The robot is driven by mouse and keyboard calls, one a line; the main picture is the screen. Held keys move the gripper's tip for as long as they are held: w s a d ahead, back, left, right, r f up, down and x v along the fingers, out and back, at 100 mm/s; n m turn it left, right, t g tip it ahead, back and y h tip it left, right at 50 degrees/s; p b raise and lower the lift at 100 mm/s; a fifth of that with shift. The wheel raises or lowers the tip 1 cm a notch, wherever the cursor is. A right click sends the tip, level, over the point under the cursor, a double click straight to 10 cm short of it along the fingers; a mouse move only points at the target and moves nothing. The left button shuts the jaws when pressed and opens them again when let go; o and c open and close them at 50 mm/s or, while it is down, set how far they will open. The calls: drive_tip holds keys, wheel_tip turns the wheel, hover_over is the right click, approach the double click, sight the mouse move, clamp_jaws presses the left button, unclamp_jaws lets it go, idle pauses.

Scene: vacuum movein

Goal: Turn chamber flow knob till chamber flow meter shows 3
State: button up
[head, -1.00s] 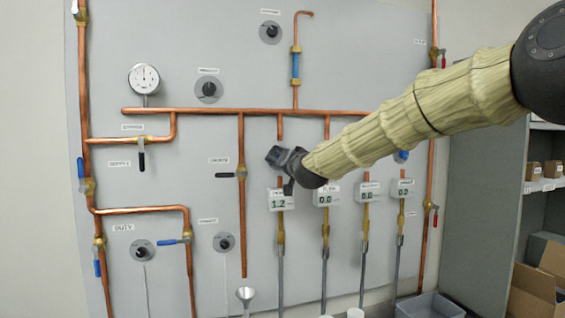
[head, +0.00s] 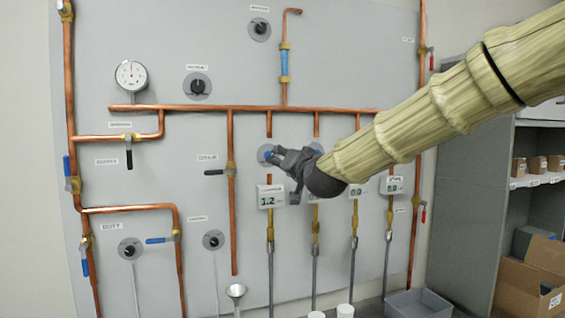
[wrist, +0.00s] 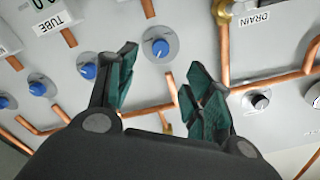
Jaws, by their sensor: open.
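A blue flow knob on a grey disc (head: 265,153) sits above the leftmost digital flow meter (head: 270,197), which reads 1.2. The meter's small label is too blurred to read, so I cannot confirm it is the chamber one. My gripper (head: 276,157) is open at this knob and partly hides it. In the wrist view the blue knob (wrist: 158,46) shows between and beyond the open fingers of my gripper (wrist: 155,78). Its white pointer mark is visible. I cannot tell whether a finger touches it.
Other blue knobs (wrist: 88,70) sit in a row to the left in the wrist view. A copper drain pipe with a black-handled valve (head: 217,172) stands left of the gripper. A copper header pipe (head: 200,107) runs above. A shelf and cardboard box (head: 525,285) are at right.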

idle(0.3)
wheel_tip(320, 180, down, 3)
drive_tip(key=w+d+n+y+b, duration=0.25)
drive_tip(key=n+y+b, duration=0.55)
drive_tip(key=n, duration=1)
drive_tip(key=w+a+r+h, duration=0.2)
drive_tip(key=w+a, duration=0.3)
drive_tip(key=w, duration=0.3)
drive_tip(key=shift+w+a+r+t, duration=0.2)
drive_tip(key=shift+r+t, duration=0.1)
drive_tip(key=shift+t, duration=0.1)
drive_tip(key=shift+s, duration=0.1)
drive_tip(key=c, duration=1)
drive_tip(key=shift+f, duration=0.15)
